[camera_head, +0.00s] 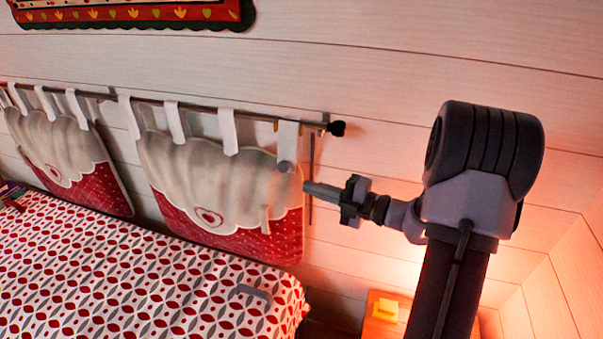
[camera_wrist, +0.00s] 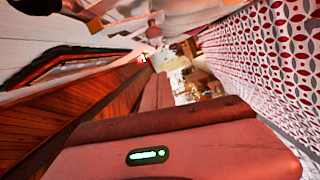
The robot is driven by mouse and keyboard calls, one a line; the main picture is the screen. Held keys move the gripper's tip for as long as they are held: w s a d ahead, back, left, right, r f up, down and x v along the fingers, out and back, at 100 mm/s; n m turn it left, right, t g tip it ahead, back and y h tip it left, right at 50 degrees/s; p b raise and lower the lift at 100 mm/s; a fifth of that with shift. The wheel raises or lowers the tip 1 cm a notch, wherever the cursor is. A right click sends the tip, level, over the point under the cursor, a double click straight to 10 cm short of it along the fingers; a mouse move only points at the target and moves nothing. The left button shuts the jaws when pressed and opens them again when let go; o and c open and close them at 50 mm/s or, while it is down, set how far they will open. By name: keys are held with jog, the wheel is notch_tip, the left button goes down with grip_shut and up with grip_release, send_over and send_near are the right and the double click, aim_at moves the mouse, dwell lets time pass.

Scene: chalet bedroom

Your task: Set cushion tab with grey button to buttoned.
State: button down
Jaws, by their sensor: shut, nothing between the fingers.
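A white cushion tab (camera_head: 288,138) hangs over the rod near its right end, on the right cushion (camera_head: 200,165). A round grey button (camera_head: 286,167) shows at the tab's lower end, against the cushion's top right corner. Whether the tab is fastened to the button I cannot tell. My gripper (camera_head: 307,187) is shut and empty. It points left, and its tip is just below and right of the button, close to the cushion's right edge. Whether it touches the cloth is unclear. The wrist view does not show the button clearly.
The rod (camera_head: 225,106) ends in a dark knob (camera_head: 337,128) above my gripper. A second cushion (camera_head: 65,150) hangs at left. A nightstand (camera_head: 380,325) holds a yellow object (camera_head: 386,309).

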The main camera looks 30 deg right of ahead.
aim_at(293, 172)
jog(key=w+a+f+b, duration=0.1)
jog(key=w+a, duration=0.1)
jog(key=w, duration=0.7)
jog(key=shift+w+b, duration=0.25)
jog(key=shift+b, duration=0.1)
jog(key=shift+d+f, duration=0.1)
jog(key=shift+f, duration=0.05)
jog(key=w+d+f+n, duration=0.1)
jog(key=w+d+n+b, duration=0.1)
jog(key=n, duration=0.1)
jog(key=shift+f+b, duration=0.3)
jog(key=shift+f, duration=0.05)
